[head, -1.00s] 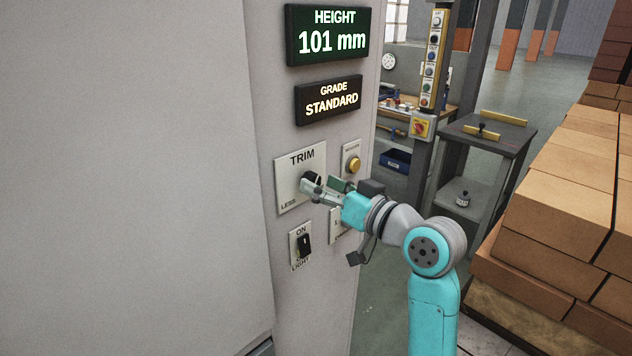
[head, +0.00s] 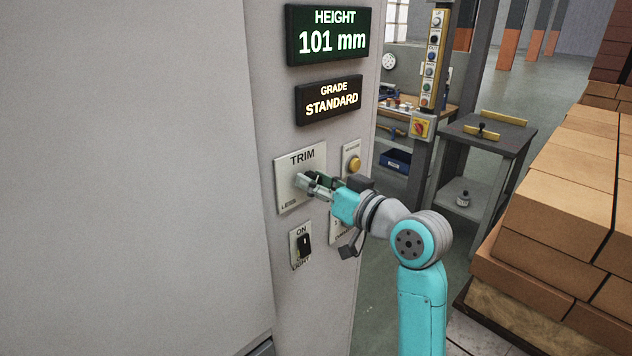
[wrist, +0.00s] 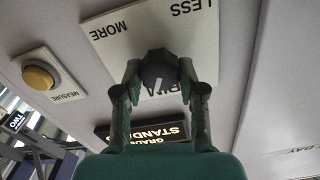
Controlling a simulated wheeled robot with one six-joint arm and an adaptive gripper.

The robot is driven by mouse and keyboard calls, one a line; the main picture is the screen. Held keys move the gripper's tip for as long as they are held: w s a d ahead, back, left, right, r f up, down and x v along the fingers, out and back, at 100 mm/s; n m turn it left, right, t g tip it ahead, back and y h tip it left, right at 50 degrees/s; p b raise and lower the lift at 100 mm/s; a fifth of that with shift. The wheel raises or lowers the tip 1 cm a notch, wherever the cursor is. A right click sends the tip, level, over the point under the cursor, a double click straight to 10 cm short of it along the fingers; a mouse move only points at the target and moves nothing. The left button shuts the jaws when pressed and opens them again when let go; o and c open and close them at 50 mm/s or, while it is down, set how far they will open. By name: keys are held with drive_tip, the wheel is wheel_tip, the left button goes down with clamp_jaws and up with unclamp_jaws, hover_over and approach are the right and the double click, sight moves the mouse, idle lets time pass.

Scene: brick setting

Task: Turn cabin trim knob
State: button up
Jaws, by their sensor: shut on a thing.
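The black trim knob (wrist: 160,68) is on a pale plate marked TRIM, LESS and MORE (head: 301,160). In the wrist view, which is upside down, my gripper (wrist: 160,82) has a finger on each side of the knob and is shut on it. In the head view my gripper (head: 310,183) is at the TRIM plate and hides the knob and the MORE mark. The height display (head: 328,36) reads 101 mm. The grade display (head: 329,101) reads STANDARD.
A yellow measure button (head: 353,164) is right of the TRIM plate. A black light switch (head: 304,245) is below it. A large stack of bricks (head: 560,190) stands at the right. A dark side table (head: 487,135) is behind my arm.

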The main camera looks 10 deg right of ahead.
drive_tip(key=n, duration=0.3)
drive_tip(key=shift+n, duration=0.3)
drive_tip(key=o, duration=1.1)
drive_tip(key=shift+o, duration=0.2)
drive_tip(key=v, duration=1.2)
drive_tip(key=shift+f, duration=0.1)
